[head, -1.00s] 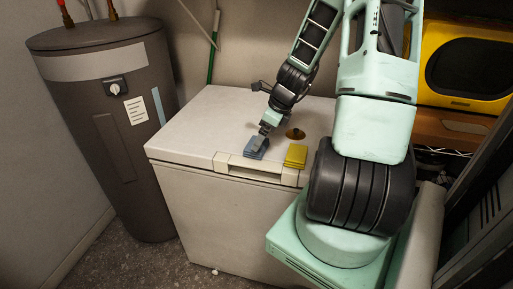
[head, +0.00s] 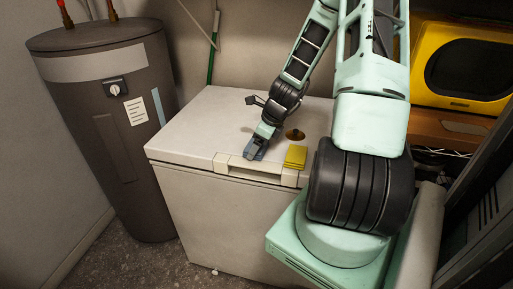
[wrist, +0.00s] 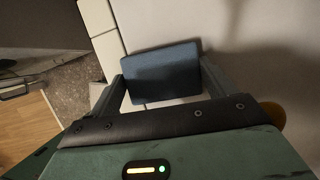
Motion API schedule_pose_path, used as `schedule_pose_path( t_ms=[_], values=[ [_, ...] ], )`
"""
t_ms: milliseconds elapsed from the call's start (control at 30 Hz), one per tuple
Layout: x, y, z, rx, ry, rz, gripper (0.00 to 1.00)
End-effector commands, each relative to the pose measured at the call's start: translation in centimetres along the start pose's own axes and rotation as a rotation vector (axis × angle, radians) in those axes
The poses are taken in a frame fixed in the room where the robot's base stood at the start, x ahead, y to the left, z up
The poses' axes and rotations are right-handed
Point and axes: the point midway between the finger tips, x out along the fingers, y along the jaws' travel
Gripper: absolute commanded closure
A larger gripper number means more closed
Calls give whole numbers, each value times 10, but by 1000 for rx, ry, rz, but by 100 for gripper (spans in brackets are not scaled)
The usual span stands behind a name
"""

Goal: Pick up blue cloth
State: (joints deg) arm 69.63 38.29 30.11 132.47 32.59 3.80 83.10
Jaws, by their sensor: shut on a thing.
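The blue cloth (wrist: 163,72), a folded dark-blue rectangle, sits between the two fingers of my gripper (wrist: 164,76) in the wrist view. The fingers press on its left and right edges, so my gripper is shut on it. In the head view my gripper (head: 254,150) is low at the front of the white chest's lid and hides most of the cloth. I cannot tell whether the cloth still touches the lid.
A yellow folded cloth (head: 295,156) lies just right of my gripper on the white chest (head: 215,130). A round brown item (head: 295,134) is behind it. A grey tank (head: 110,130) stands left. A yellow machine (head: 465,68) is on the right. The lid's left side is clear.

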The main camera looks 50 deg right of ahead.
Motion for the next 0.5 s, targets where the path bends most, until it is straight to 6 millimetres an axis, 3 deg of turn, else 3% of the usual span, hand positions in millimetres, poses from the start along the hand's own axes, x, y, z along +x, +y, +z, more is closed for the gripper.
schedule_pose_path(
  t_ms=[267, 500],
  values=[
    [-6, 0, 2, -1, 1, -2, 39],
    [-34, -1, 15, -4, 0, -5, 39]
  ],
)
